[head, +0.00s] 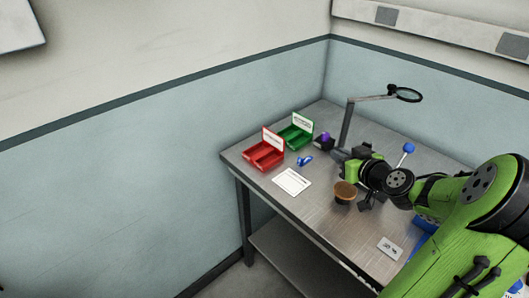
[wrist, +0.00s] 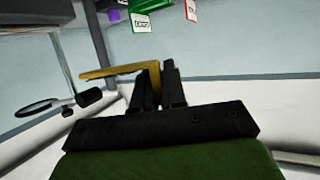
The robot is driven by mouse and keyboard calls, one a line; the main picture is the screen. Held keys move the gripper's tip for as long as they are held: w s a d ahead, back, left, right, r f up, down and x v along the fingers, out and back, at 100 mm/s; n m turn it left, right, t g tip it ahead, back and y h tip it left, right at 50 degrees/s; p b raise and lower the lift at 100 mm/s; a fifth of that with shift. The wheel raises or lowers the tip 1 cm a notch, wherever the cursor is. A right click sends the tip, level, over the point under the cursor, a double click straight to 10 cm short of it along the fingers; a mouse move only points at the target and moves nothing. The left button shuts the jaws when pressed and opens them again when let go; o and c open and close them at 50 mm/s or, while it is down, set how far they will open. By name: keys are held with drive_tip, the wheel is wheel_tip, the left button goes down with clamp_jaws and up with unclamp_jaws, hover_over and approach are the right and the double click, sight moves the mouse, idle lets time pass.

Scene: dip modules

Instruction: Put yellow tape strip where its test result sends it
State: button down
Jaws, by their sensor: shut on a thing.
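In the wrist view a flat yellow tape strip (wrist: 118,70) is caught between the black fingers of my gripper (wrist: 160,82) and sticks out to the left. In the head view my gripper (head: 341,153) is over the far part of the metal table, and I cannot make out the strip there. A red bin (head: 264,155) and a green bin (head: 293,139) stand at the table's far left, each with a white sign. The sign texts are too small to read. The green bin (wrist: 141,5) shows at the top of the wrist view.
A black holder with a purple thing (head: 326,136) stands behind my gripper, near a magnifier lamp (head: 405,94). Blue pieces (head: 305,160) and a white sheet (head: 292,181) lie before the bins. A brown round object (head: 345,190) and a small card (head: 390,248) are nearer.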

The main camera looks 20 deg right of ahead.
drive_tip(key=w+a+f+n+y+p, duration=0.1)
drive_tip(key=a+f+n+y, duration=0.1)
drive_tip(key=a, duration=0.2)
drive_tip(key=w+a+f+n+g+y, duration=0.1)
drive_tip(key=a+f+n+y, duration=0.1)
drive_tip(key=a+f, duration=0.1)
drive_tip(key=a+f+n+y+p, duration=0.1)
drive_tip(key=a+f+y, duration=0.1)
drive_tip(key=a, duration=0.3)
drive_tip(key=shift+w+a+f+n+g+y+p, duration=0.3)
drive_tip(key=shift+w+a+n+y, duration=0.1)
drive_tip(key=shift+y, duration=0.2)
drive_tip(key=s+a+f+n+g+y, duration=0.1)
drive_tip(key=a+f+n+g+y, duration=0.1)
drive_tip(key=a, duration=0.4)
drive_tip(key=s+a+f+n+g+y+p, duration=0.1)
drive_tip(key=a+f+n+g+y, duration=0.1)
drive_tip(key=a, duration=0.5)
drive_tip(key=shift+s+a+f+n+y+p, duration=0.25)
drive_tip(key=shift+n+y, duration=0.25)
drive_tip(key=shift+n, duration=0.4)
drive_tip(key=shift+d, duration=0.1)
